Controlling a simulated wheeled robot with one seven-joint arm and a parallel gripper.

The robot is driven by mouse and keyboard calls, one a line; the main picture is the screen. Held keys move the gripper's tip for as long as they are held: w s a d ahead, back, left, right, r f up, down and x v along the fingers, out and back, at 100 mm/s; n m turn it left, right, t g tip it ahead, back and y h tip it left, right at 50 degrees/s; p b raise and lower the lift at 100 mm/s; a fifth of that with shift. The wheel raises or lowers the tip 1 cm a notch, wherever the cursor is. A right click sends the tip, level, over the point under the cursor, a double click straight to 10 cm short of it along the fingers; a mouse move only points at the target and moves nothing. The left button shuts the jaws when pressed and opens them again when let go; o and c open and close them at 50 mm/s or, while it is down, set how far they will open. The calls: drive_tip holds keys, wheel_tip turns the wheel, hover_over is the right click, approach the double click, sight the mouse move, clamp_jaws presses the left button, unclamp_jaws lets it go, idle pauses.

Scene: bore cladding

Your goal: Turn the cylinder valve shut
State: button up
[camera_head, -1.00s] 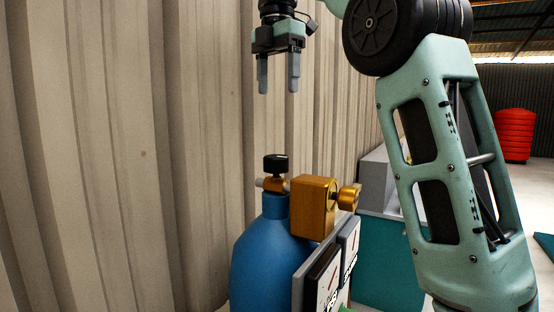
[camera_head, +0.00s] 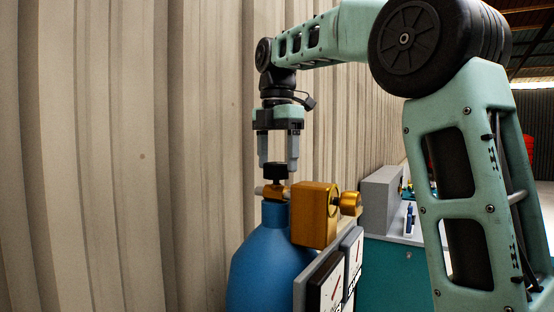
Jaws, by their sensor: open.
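The blue gas cylinder (camera_head: 268,265) stands upright in front of the corrugated wall. On its neck is a brass valve with a black knob (camera_head: 276,172) on top. My gripper (camera_head: 278,166) points straight down over the knob, fingers apart, one on each side of it in the picture.
A brass block (camera_head: 315,214) with a round brass knob (camera_head: 350,204) sits right of the valve. Gauges (camera_head: 331,284) stand below it. A teal cabinet (camera_head: 395,272) carries a grey box (camera_head: 380,198) behind. The corrugated wall (camera_head: 120,150) runs close behind the cylinder.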

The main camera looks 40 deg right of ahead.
drive_tip(key=shift+f, duration=0.15)
drive_tip(key=c, duration=1)
